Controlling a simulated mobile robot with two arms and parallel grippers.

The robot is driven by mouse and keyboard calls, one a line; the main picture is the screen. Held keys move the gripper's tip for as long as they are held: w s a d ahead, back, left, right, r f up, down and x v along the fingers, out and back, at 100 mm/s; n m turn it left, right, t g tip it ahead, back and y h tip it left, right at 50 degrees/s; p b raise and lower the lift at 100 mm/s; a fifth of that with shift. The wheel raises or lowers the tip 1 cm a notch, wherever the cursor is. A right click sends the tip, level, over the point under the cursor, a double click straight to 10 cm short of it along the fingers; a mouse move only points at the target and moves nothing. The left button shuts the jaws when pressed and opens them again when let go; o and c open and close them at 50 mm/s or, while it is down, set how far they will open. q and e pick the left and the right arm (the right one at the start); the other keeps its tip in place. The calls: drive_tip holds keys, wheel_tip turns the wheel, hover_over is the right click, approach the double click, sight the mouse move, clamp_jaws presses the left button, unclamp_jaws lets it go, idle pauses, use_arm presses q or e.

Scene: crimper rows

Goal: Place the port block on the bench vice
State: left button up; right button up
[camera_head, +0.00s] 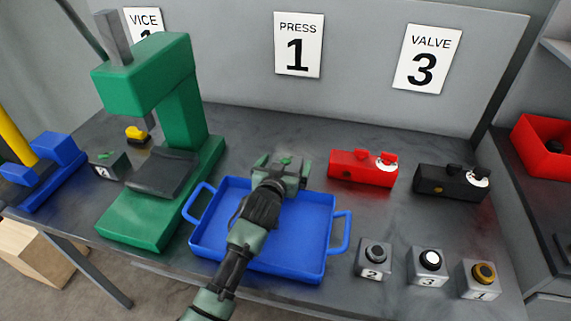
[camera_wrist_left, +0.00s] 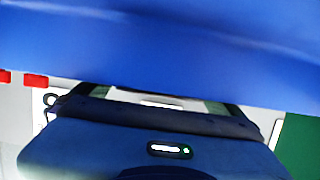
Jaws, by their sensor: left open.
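The blue bench vice (camera_head: 48,172) stands at the far left of the bench, beside the green press. No thing is clearly marked as the port block. A red block (camera_head: 361,168) and a black block (camera_head: 452,182), each with knobs on top and a white dial, sit at the right under the signs. My left gripper (camera_head: 283,168) is open over the back edge of the blue tray, left of the red block. No held object is visible. The left wrist view is mostly filled by a close blue surface (camera_wrist_left: 160,45). My right gripper is out of view.
The blue tray (camera_head: 331,228) looks empty, partly hidden by my left arm. The green press (camera_head: 184,105) stands between tray and vice. Several button boxes (camera_head: 373,259) line the front right.

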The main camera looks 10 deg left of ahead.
use_arm(q)
drive_tip(key=shift+r, duration=0.15)
drive_tip(key=v, duration=0.7)
drive_tip(key=shift+b, duration=0.4)
drive_tip(key=shift+s+r+p, duration=0.15)
drive_tip(key=shift+r+p, duration=0.1)
drive_tip(key=shift+p, duration=0.15)
drive_tip(key=shift+s+r+p, duration=0.1)
drive_tip(key=shift+r+p, duration=0.15)
drive_tip(key=shift+p, duration=0.5)
drive_tip(key=shift+f+p, duration=0.15)
drive_tip(key=shift+p, duration=0.2)
drive_tip(key=x, duration=0.2)
drive_tip(key=shift+w+a+f, duration=0.1)
drive_tip(key=shift+w+f, duration=0.15)
drive_tip(key=shift+w, duration=0.1)
drive_tip(key=shift+p+x, duration=0.55)
drive_tip(key=shift+x, duration=2.05)
drive_tip(key=shift+s, duration=0.1)
drive_tip(key=c, duration=1.7)
drive_tip(key=shift+r, duration=0.2)
drive_tip(key=c, duration=0.3)
